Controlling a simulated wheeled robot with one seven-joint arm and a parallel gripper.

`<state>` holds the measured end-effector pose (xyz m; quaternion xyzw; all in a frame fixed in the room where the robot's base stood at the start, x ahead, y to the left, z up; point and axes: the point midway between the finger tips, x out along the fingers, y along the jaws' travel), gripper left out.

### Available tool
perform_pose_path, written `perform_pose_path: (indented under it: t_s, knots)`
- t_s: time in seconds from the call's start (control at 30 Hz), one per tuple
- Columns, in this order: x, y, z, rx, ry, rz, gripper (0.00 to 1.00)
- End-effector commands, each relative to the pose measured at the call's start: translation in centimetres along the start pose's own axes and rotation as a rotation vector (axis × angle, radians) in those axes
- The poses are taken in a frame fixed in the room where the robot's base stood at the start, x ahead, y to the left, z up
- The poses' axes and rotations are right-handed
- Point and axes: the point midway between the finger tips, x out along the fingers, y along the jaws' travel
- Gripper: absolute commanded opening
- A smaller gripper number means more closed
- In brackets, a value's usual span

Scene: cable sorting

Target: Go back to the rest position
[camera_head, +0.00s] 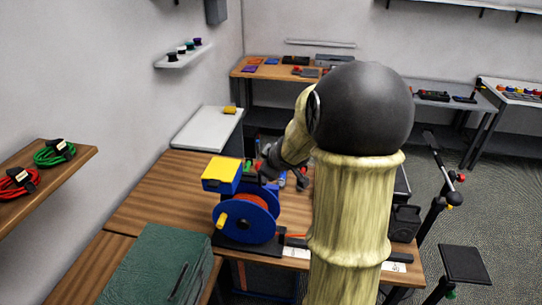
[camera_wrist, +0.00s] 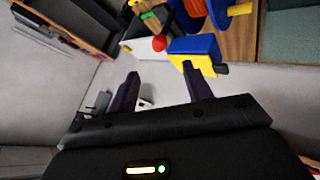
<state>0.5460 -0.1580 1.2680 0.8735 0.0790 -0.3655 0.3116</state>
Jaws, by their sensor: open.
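My gripper (camera_wrist: 160,84) is open in the wrist view, with its two dark fingers apart and nothing held between them. In the head view it is small and partly hidden at the end of my arm, near the cable reel (camera_head: 245,222) on the wooden bench (camera_head: 140,200). The reel is blue with orange cable and a yellow handle. A yellow and blue block (camera_head: 221,174) shows above the reel; it also appears in the wrist view (camera_wrist: 195,53), just beyond one finger. I cannot tell whether the gripper touches anything.
A green case (camera_head: 158,262) is at the front left. A shelf (camera_head: 50,175) holds red and green cable coils. A white-topped table (camera_head: 206,128) is behind the bench. My arm hides part of the bench; its left part is clear.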

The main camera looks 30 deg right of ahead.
Motion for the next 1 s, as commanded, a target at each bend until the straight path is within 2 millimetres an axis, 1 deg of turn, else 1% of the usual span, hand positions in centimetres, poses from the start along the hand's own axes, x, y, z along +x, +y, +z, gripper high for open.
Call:
perform_pose_path:
  t_s: [0.03, 0.17, 0.73, 0.87, 0.97, 1.0]
  knots:
    - [-1.0, 0.2, -0.1, 0.0, -0.001, 0.0, 0.5]
    - [-1.8, 0.1, -0.1, 0.0, 0.0, 0.0, 0.5]
    - [-1.8, -0.2, 0.0, 0.004, -0.003, -0.002, 0.5]
    - [-1.9, -1.7, 0.2, 0.042, -0.032, -0.007, 0.5]
    - [-2.3, -4.1, 0.6, 0.109, -0.084, -0.02, 0.5]
    - [-2.5, -5.3, 1.0, 0.143, -0.111, -0.028, 0.5]
